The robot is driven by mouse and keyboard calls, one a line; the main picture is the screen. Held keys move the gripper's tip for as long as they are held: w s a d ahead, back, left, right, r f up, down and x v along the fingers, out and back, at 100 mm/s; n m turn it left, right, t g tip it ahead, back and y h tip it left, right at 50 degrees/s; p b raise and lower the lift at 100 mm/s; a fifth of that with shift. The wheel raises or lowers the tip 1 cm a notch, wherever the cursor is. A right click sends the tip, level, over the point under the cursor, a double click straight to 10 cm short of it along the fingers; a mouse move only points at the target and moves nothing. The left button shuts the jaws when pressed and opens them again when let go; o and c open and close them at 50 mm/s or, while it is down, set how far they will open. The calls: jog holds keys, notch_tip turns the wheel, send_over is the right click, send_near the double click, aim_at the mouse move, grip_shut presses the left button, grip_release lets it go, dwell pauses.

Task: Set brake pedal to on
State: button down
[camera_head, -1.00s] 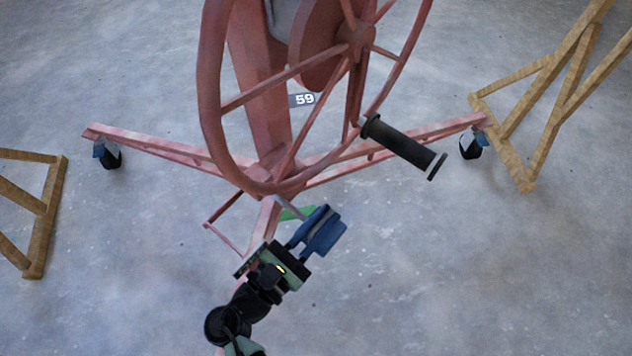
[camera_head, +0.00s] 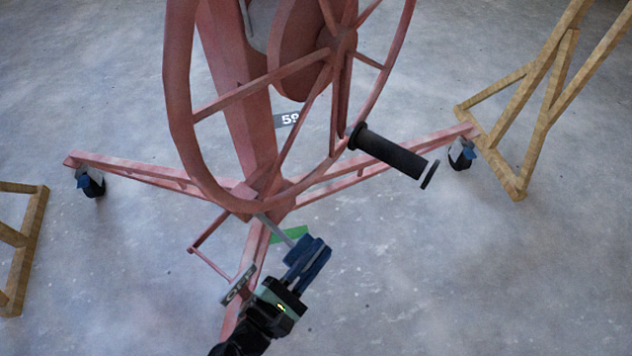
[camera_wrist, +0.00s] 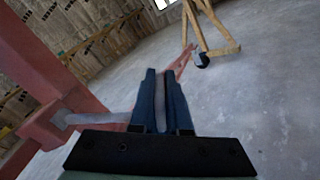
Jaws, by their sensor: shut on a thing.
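The brake pedal (camera_head: 272,227) is a thin grey bar that comes out from the foot of the red lift frame. In the wrist view the grey bar (camera_wrist: 95,118) runs from a red block to my fingers. My gripper (camera_head: 309,258), with blue fingers, is shut on the pedal's outer end, which the fingers mostly hide. The fingers also show in the wrist view (camera_wrist: 160,95). A green plate (camera_head: 291,234) lies just behind the pedal.
A large red handwheel (camera_head: 180,120) with a black handle (camera_head: 390,153) stands above and behind my gripper. Red legs (camera_head: 140,166) on casters spread to both sides. Wooden frames stand at right (camera_head: 548,105) and left (camera_head: 25,260). The floor at front right is clear.

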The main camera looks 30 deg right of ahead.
jog(key=shift+w+a+f, duration=0.1)
jog(key=shift+w+a, duration=0.05)
jog(key=c, duration=0.9)
grip_release()
jog(key=shift+c, duration=0.2)
jog(key=p+v, duration=0.3)
jog(key=v, duration=1)
